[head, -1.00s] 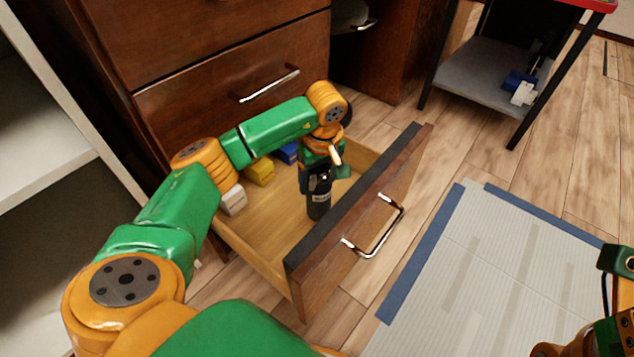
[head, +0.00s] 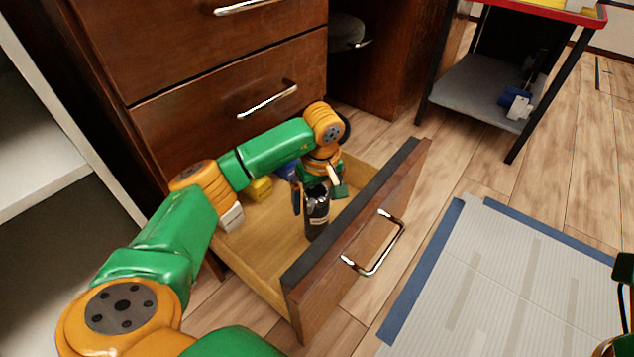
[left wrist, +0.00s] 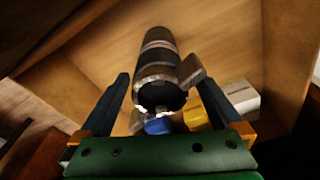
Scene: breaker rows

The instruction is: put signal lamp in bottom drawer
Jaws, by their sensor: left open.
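The signal lamp (head: 317,214) is a dark cylinder with a pale label, inside the pulled-out bottom drawer (head: 262,256), near its front panel. It looks upright on the drawer floor. My left gripper (head: 310,192) is over the drawer at the lamp's top. In the left wrist view the lamp (left wrist: 158,68) shows between the spread fingers of my left gripper (left wrist: 160,84), which is open. Whether a finger touches it I cannot tell. Only a slice of my right arm shows at the right edge; its gripper is out of view.
A white block (head: 232,217), a yellow block (head: 260,188) and a blue block (head: 287,169) lie at the drawer's back. Closed drawers stand above. A red-topped cart (head: 480,90) stands at the back right. A grey mat (head: 510,270) lies on the floor to the right.

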